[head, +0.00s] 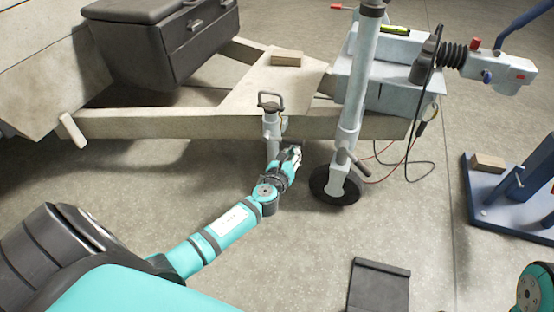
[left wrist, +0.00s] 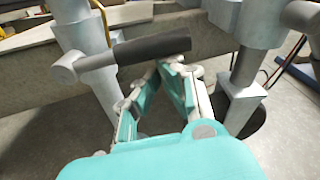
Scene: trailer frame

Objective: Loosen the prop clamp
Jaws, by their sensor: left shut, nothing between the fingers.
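The prop is a pale grey post (head: 271,135) with a looped handle on top, standing by the trailer's side beam. In the left wrist view its post (left wrist: 82,30) is at the left. A clamp lever with a dark grip (left wrist: 152,47) sticks out from it to the right. My left gripper (head: 296,152) is just right of the prop in the head view. In the left wrist view its fingers (left wrist: 172,66) are shut and empty, their tips just below the dark grip. I cannot tell whether they touch it. My right gripper is out of view.
The jockey wheel (head: 335,185) and its tube stand close to the right of my left gripper. The trailer beam (head: 180,123) runs behind. A dark plate (head: 379,287) lies on the floor in front. A blue stand (head: 480,205) is at the right. The floor between is clear.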

